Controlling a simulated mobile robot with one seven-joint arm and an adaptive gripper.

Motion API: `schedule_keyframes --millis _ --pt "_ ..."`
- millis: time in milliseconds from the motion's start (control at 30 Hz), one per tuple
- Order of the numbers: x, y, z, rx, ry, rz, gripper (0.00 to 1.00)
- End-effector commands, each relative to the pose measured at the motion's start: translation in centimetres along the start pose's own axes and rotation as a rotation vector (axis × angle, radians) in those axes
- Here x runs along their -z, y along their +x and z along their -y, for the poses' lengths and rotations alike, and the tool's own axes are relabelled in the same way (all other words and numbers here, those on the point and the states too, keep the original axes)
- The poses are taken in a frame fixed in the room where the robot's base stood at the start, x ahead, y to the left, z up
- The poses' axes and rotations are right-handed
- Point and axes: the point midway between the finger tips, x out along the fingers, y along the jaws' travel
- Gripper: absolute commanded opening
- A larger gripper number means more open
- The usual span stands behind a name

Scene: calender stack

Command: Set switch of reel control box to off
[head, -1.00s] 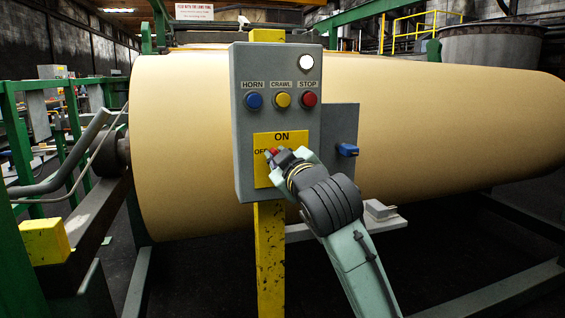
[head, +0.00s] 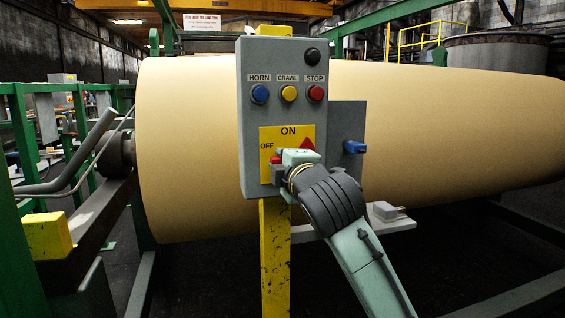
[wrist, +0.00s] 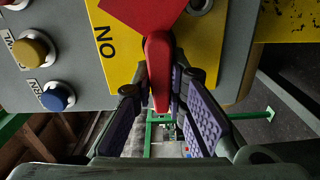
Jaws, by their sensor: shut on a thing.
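The grey reel control box (head: 260,105) stands upright in the head view. Its yellow switch plate (head: 267,134) carries the words ON at the top and OFF at the left. The red switch (head: 308,146) is partly hidden by my gripper (head: 277,168). In the wrist view the red switch handle (wrist: 159,70) points down the picture, which is towards the box's left, the OFF side. My gripper's dark pads (wrist: 160,100) are on both sides of the handle and shut on it. The round lamp (head: 312,56) at the box's top is dark.
Blue HORN (head: 260,94), yellow CRAWL (head: 289,93) and red STOP (head: 315,93) buttons sit above the switch. The yellow post (head: 276,260) holds the box, before a large paper roll (head: 450,130).

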Motion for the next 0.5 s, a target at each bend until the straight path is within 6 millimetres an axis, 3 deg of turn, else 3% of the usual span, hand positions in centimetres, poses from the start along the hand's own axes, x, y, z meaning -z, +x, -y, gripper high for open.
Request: schedule_keyframes --millis 500 --pt "-0.17 -0.03 -0.05 -0.005 -0.084 0.004 0.00"
